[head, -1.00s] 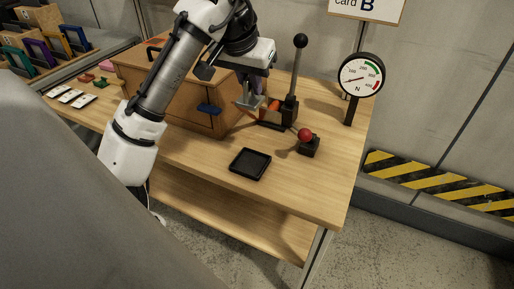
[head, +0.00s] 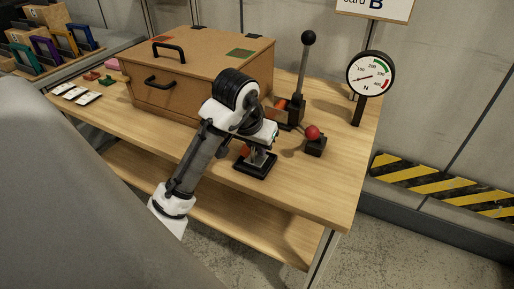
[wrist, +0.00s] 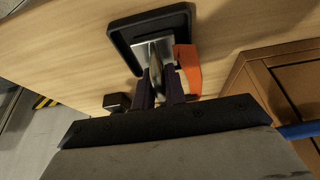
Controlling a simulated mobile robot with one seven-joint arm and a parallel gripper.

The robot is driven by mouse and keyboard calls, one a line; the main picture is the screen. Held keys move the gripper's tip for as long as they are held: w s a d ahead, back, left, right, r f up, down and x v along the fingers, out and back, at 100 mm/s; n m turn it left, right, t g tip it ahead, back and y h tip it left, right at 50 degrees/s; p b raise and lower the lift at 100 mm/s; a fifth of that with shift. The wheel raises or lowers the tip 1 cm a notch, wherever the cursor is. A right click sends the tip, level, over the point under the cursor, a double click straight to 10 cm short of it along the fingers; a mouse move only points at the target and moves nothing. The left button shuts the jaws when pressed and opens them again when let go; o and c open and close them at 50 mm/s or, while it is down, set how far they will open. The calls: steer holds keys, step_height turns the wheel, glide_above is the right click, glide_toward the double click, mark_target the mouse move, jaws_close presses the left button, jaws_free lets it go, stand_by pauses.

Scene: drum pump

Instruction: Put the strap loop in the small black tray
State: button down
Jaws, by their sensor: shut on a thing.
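The small black tray (head: 264,175) lies on the wooden table; its rim also shows in the wrist view (wrist: 122,44). My gripper (head: 258,159) points down over the tray, with its metal fingertips above or inside it; the exact height is hard to tell. It is shut on the orange strap loop (wrist: 188,70), which sticks out to one side of the fingers and past the tray's rim in the wrist view. In the head view, only a little of the strap loop (head: 244,150) shows beside my wrist. The part between the fingertips is hidden.
A brown box (head: 190,65) with black handles stands behind my arm. A black lever (head: 302,80), an orange item (head: 281,103), a red-knobbed block (head: 315,143) and a dial gauge (head: 371,75) stand to the right. The table front right is clear.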

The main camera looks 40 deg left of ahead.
steer(key=shift+f, duration=0.25)
steer(key=c, duration=1.5)
jaws_free()
steer(key=shift+o, duration=0.2)
steer(key=shift+r, duration=0.15)
